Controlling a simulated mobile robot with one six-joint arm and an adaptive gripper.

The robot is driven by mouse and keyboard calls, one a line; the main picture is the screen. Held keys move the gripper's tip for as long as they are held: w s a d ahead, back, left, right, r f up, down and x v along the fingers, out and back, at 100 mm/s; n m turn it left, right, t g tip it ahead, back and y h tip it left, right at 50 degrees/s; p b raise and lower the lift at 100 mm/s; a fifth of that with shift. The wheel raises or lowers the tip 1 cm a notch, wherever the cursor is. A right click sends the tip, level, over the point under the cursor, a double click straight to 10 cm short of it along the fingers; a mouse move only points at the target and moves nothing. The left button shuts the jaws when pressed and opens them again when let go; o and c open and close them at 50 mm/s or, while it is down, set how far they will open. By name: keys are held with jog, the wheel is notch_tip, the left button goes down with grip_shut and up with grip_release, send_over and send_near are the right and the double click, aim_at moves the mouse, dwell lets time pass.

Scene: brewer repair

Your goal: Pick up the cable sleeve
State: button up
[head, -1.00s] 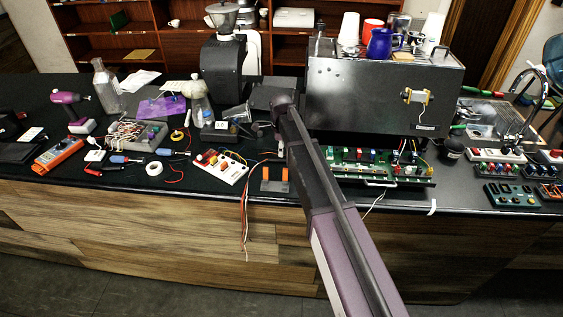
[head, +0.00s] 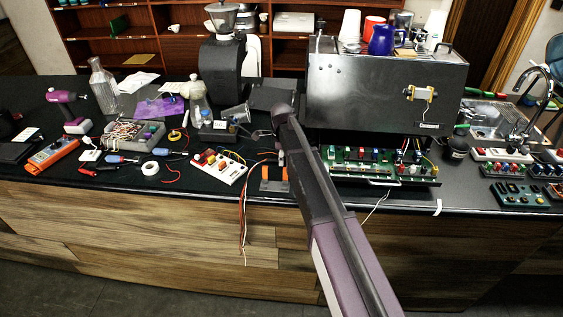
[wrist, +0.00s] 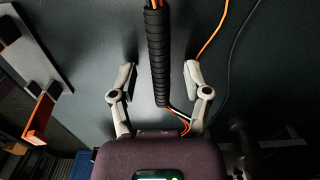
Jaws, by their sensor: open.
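The cable sleeve (wrist: 157,55) is a black ribbed tube with orange, red and white wires coming out of its ends. In the wrist view it runs lengthwise down the middle, over the dark worktop. My gripper (wrist: 161,78) is open, with one pale finger on each side of the sleeve and a visible gap on both sides. The sleeve's lower end lies near the gripper's palm, where wires emerge. In the head view my arm hides the gripper and most of the sleeve.
A bracket with orange tops (head: 274,180) stands close by, at the left in the wrist view (wrist: 38,115). The opened brewer (head: 380,90) with its circuit tray (head: 390,180) is to the right. A white switch board (head: 219,165) and loose wires lie left.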

dwell(0.3)
grip_shut()
jog(key=shift+r, duration=0.1)
notch_tip(320, 180, up, 10)
jog(key=p, duration=1)
dwell(0.9)
jog(key=s+f, duration=0.1)
jog(key=s, duration=0.3)
jog(key=s+a+f+b, duration=0.1)
jog(key=s, duration=0.3)
jog(key=s+b, duration=0.1)
jog(key=s, duration=0.4)
jog(key=shift+a+f, duration=0.25)
jog(key=shift+f, duration=0.15)
